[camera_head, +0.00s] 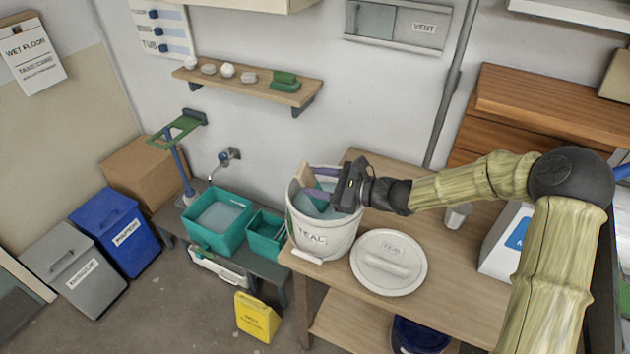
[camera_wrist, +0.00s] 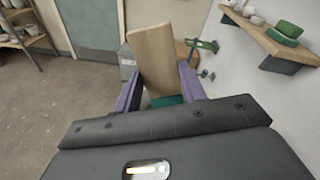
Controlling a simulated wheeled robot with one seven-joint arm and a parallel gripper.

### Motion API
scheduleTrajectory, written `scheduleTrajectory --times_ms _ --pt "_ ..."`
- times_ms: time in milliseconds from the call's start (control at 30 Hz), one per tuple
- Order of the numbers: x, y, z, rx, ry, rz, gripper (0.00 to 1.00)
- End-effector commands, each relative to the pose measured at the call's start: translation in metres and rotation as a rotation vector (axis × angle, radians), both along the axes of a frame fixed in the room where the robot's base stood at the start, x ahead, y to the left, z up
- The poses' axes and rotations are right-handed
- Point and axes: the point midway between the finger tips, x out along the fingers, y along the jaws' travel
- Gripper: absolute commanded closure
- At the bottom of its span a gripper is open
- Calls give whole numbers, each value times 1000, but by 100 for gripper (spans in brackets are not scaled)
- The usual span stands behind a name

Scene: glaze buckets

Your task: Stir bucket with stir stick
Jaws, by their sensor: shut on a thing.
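The white bucket (camera_head: 322,238) labelled TEAL stands at the left end of the wooden table, its lid off and pale blue-grey liquid inside. My gripper (camera_head: 312,188) is over the bucket's mouth, its purple fingers shut on the wooden stir stick (camera_head: 305,175). In the wrist view the stick (camera_wrist: 157,62) stands up between the two fingers (camera_wrist: 160,88). The stick's lower end is hidden in the head view, so I cannot tell how deep it reaches.
The bucket lid (camera_head: 388,262) lies on the table (camera_head: 465,268) right of the bucket. A small cup (camera_head: 457,216) and a white box (camera_head: 507,243) stand farther right. Teal tubs (camera_head: 217,220) sit on a low bench at left. A wall shelf (camera_head: 248,80) hangs behind.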

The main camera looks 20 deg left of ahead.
Motion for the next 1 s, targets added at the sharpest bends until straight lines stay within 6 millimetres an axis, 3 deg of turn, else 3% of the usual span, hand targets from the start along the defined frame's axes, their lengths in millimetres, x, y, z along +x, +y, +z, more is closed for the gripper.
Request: scheduleTrajectory --times_ms 600,1000 --pt "17 -8 -46 1 0 0 91" --pt "20 -10 -49 0 0 -1 91"
